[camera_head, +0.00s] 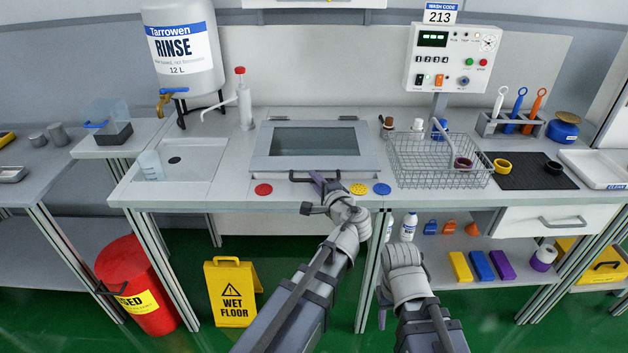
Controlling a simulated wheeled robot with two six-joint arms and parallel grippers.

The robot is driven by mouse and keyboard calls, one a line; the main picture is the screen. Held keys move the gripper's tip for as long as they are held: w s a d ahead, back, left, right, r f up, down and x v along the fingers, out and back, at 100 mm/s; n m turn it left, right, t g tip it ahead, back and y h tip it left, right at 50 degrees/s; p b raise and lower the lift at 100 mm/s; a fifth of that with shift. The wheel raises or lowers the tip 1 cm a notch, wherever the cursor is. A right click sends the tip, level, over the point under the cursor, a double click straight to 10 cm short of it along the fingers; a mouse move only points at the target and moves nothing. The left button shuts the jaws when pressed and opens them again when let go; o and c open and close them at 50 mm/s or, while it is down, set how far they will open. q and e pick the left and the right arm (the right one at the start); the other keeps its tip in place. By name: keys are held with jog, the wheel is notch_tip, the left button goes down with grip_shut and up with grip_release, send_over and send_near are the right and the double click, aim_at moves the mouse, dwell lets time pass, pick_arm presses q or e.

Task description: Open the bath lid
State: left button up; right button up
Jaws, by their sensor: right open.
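The bath lid (262,163) is a grey frame around a dark window (315,141), set into the bench, and it looks closed. A dark bar handle (298,179) runs along its front edge.
A wire basket (436,176) stands right of the lid, below the control box (451,58). Red (263,189), yellow (359,188) and blue (382,189) discs lie along the bench front. A pump bottle (244,104) stands behind left. A wet floor sign (233,292) stands below.

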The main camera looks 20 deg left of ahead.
pick_arm(q)
grip_shut()
dwell(1.0)
